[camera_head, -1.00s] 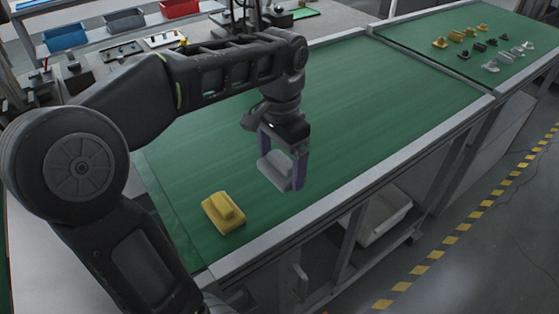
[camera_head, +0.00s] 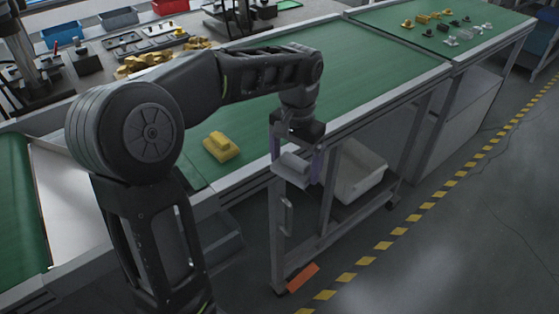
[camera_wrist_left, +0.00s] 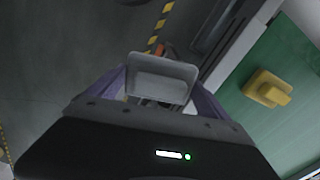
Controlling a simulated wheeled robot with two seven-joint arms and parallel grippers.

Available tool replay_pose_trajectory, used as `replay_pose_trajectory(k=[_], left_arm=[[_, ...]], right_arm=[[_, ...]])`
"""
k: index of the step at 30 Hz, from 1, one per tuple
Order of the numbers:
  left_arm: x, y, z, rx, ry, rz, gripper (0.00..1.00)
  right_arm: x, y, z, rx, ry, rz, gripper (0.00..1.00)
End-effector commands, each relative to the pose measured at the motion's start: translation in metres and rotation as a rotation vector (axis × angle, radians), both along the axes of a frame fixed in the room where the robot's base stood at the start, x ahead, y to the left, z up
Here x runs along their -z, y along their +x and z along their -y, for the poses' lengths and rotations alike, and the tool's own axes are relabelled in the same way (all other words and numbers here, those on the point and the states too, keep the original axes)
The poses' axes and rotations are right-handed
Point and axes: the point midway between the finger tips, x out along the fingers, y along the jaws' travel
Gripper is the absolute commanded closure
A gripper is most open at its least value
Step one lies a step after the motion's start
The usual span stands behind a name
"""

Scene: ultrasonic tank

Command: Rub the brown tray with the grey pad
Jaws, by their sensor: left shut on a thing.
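My left gripper (camera_head: 298,168) is shut on a light grey block-like piece (camera_head: 290,166), which looks like the grey pad. Its purple fingers flank the pad, and it hangs just off the front edge of the green bench. The pad also shows in the left wrist view (camera_wrist_left: 162,80), between the fingers, with the floor behind it. I cannot make out a brown tray in either view. My right gripper is not in view.
A yellow block (camera_head: 221,147) lies on the green bench top (camera_head: 365,70), left of the gripper. A white bin (camera_head: 359,172) is on the shelf below. Small yellow and grey parts (camera_head: 440,22) lie at the far end. An orange piece (camera_head: 302,277) lies by a bench leg.

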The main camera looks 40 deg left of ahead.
Motion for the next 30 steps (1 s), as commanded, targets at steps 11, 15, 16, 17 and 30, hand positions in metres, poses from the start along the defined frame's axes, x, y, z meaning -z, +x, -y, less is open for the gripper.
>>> replay_pose_trajectory(k=[11, 15, 16, 17, 30], left_arm=[[0.101, 0.048, 0.044, -0.082, 0.012, -0.006, 0.42], [0.164, 0.05, 0.075, -0.079, 0.011, -0.008, 0.42], [0.177, 0.049, 0.082, -0.075, 0.01, -0.007, 0.42], [0.189, 0.046, 0.088, -0.068, 0.009, -0.006, 0.42], [0.242, 0.026, 0.117, -0.024, -0.005, 0.002, 0.42]], right_arm=[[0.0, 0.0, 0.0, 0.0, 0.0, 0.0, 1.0], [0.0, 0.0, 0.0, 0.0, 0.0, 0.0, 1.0], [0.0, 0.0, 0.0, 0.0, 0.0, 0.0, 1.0], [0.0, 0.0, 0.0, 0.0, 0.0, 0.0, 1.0], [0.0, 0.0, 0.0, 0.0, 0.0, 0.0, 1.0]])
